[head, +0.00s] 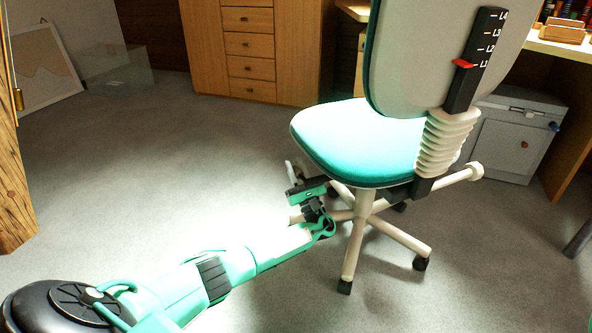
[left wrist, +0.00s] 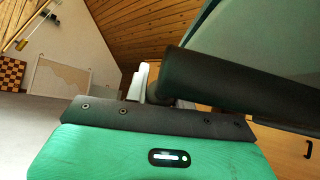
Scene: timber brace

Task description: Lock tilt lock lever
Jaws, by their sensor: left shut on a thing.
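The office chair has a teal seat (head: 360,140) and a white-backed backrest. My left gripper (head: 294,172) is at the left edge of the seat, low beside its underside. In the left wrist view a thick dark lever (left wrist: 235,88) runs in from the right under the seat, and its end lies at the pale fingers of my left gripper (left wrist: 146,85). The gripper is shut on this lever, which appears to be the tilt lock lever. The exact contact is partly hidden, and the lever cannot be made out in the head view. My right gripper is not in view.
The chair's white five-star base (head: 362,225) with casters stands right of my left forearm. A wooden drawer cabinet (head: 249,50) and a grey cabinet (head: 512,140) stand behind. The floor at left is clear.

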